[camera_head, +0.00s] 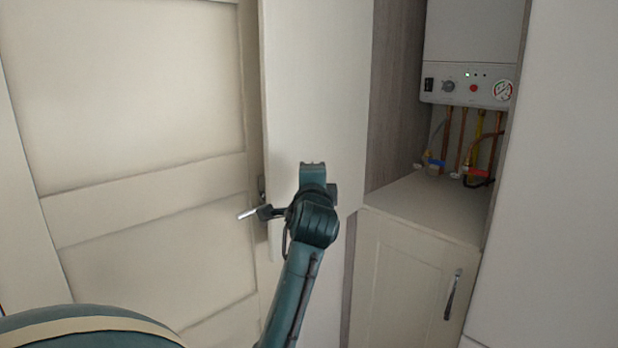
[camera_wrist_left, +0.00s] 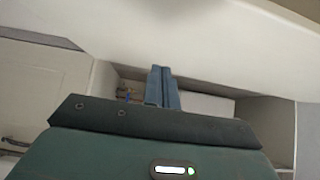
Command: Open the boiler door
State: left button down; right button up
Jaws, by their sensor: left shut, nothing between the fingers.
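The boiler (camera_head: 473,50) is a white unit with a grey control strip, exposed in the upper cabinet at the right of the head view. A tall cream panel, which looks like the boiler door (camera_head: 318,80), stands swung out at the left of the cabinet opening. My left gripper (camera_head: 313,172) is in front of this panel, fingers pointing up; I cannot tell whether it touches. In the left wrist view its fingers (camera_wrist_left: 162,88) are together and empty, with the cabinet opening behind them. My right gripper is not in view.
A large cream panelled door (camera_head: 130,90) fills the left. A metal lever handle (camera_head: 246,214) shows beside my left wrist. Below the boiler are copper pipes (camera_head: 461,140), a shelf (camera_head: 425,205) and a shut lower cupboard door (camera_head: 405,285). A plain wall (camera_head: 565,170) bounds the right.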

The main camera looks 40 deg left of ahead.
pick_arm(q)
jog(key=s+d, duration=0.3)
jog(key=s, duration=0.6)
jog(key=shift+s+d, duration=0.25)
